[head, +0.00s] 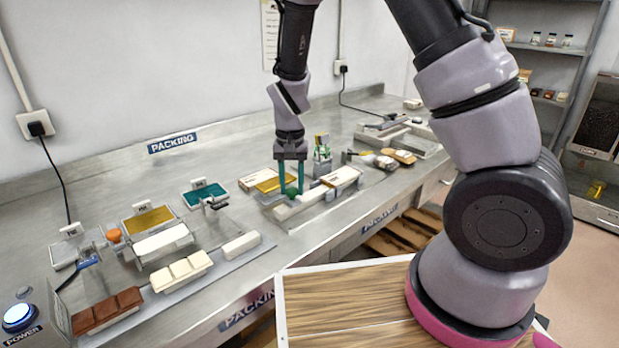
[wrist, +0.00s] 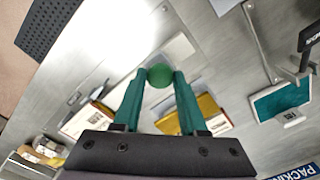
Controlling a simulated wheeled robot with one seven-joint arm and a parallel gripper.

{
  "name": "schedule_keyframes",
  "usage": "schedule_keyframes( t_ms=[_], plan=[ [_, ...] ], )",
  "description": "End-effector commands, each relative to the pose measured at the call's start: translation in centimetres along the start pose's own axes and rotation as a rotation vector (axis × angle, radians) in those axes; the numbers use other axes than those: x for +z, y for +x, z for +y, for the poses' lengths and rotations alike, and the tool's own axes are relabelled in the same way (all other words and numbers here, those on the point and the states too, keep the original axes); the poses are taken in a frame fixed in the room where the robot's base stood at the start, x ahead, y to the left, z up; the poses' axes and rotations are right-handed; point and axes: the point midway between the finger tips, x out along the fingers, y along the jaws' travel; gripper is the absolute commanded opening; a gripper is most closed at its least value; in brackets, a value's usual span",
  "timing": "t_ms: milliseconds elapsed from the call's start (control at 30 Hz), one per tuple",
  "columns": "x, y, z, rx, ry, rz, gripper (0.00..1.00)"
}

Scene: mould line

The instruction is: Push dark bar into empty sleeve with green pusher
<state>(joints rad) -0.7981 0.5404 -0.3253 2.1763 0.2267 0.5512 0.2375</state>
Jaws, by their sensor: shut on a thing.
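My gripper (head: 291,188) has two teal fingers shut on the round green knob (head: 291,193) of the pusher, low over the bench. In the wrist view the green knob (wrist: 160,76) sits between the fingertips (wrist: 159,80). A pale block (head: 287,211) lies just in front of the knob. A dark brown segmented bar (head: 107,310) lies at the front left of the bench, far from my gripper. Sleeve-like flat boxes flank the gripper: a gold-topped one (head: 277,184) behind it and a white-topped one (head: 340,177) to the right. I cannot tell which sleeve is empty.
Cream bars (head: 181,270) lie on a grey strip at left. Grey, gold (head: 148,220) and teal (head: 204,194) trays with label cards stand behind them. An orange knob (head: 114,235) is near the grey tray. Brown pieces (head: 403,156) lie to the right. Bare metal bench lies in front of my gripper.

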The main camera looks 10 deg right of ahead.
Motion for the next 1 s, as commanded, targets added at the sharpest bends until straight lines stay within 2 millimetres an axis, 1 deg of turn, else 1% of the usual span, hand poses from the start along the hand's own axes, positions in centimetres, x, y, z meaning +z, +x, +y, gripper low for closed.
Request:
schedule_keyframes(
  t_ms=[33, 100, 233, 400, 700, 733, 767, 800, 1000],
  plan=[
    [0.8, -0.1, -0.9, -0.002, -0.006, 0.001, 0.00],
    [1.7, -0.1, -1.7, -0.001, -0.005, 0.001, 0.00],
    [2.8, -0.1, -2.8, -0.001, -0.003, 0.001, 0.00],
    [3.4, -0.1, -3.4, -0.001, 0.000, 0.001, 0.00],
    [3.6, 0.0, -3.6, -0.003, -0.002, -0.002, 0.00],
    [3.6, 0.0, -3.6, -0.003, -0.002, -0.002, 0.45],
    [3.6, 0.0, -3.6, -0.003, -0.002, -0.002, 0.57],
    [3.6, 0.0, -3.6, -0.003, -0.002, -0.002, 0.72],
    [3.5, 0.0, -3.5, -0.001, -0.001, -0.001, 0.72]
  ],
)
